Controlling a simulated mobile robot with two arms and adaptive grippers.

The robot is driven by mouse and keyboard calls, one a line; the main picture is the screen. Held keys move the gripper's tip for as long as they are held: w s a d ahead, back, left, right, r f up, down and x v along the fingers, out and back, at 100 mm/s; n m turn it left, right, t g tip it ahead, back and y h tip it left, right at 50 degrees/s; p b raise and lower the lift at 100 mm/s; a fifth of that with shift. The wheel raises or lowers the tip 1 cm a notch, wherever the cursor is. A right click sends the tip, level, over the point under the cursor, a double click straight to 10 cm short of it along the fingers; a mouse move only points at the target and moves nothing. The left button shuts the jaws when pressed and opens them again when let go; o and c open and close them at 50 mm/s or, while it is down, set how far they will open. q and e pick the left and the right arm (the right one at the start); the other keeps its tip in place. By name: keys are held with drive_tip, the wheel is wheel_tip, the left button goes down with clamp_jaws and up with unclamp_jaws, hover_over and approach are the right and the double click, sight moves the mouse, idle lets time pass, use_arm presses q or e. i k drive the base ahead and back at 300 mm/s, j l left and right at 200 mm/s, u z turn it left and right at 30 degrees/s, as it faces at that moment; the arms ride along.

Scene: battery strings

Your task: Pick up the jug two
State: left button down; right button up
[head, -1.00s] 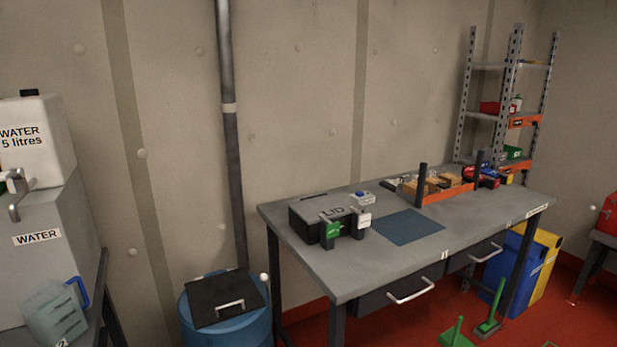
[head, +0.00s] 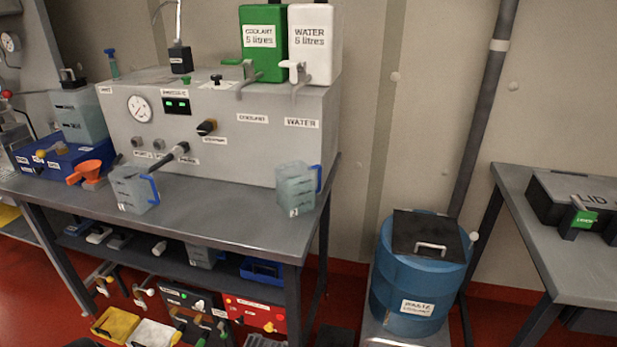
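Jug two (head: 296,188) is a translucent grey-green jug with a blue handle on its right side and a small label that seems to read 2. It stands upright near the right end of the grey bench (head: 235,216), below the WATER label. A similar jug (head: 132,190), also with a blue handle, stands further left on the bench under the black spout. Neither of my grippers shows in the head view.
A grey machine (head: 226,144) stands behind the jugs, with a green coolant container (head: 262,67) and a white water container (head: 313,65) on top. An orange funnel (head: 88,171) lies left. A blue waste drum (head: 417,277) stands right of the bench.

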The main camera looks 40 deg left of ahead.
sight(295, 180)
drive_tip(key=u, duration=0.7)
drive_tip(key=l+u, duration=0.15)
drive_tip(key=u, duration=0.3)
drive_tip(key=l+u, duration=0.15)
drive_tip(key=u, duration=0.3)
drive_tip(key=i, duration=0.05)
